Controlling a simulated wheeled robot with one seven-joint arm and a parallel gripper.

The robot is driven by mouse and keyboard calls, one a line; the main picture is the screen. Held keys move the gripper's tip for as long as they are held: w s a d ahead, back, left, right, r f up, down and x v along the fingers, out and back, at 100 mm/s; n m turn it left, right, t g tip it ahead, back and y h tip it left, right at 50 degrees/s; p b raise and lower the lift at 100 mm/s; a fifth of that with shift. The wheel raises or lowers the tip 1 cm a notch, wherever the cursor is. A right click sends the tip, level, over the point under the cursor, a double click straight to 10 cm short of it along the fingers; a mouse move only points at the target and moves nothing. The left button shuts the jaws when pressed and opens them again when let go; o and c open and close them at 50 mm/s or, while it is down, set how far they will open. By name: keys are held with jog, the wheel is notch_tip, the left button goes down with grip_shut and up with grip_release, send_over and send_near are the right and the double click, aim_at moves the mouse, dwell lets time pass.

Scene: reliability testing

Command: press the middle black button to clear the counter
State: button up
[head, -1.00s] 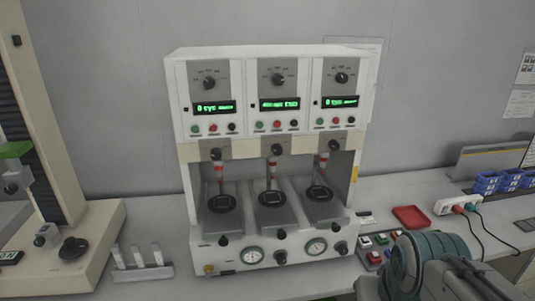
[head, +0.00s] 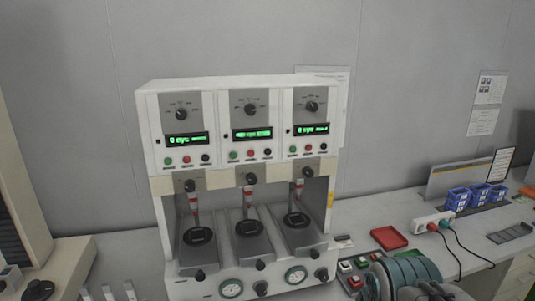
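A white test machine (head: 240,87) with three side-by-side panels stands on the bench, left of centre in the head view. Each panel has a dial, a green-lit display and a row of green, red and black buttons. The middle panel's black button (head: 267,153) is the rightmost of its row, below the middle display (head: 251,133). The display text is too blurred to read surely. Part of my arm shows at the bottom right, apart from the buttons. My gripper's fingers are not in view.
Three stations with dark round pads sit below the panels, with gauges and knobs along the front. Right of the machine are a small button box (head: 352,272), a red tray (head: 389,237), a power strip (head: 434,222) with cables and blue bins (head: 475,197).

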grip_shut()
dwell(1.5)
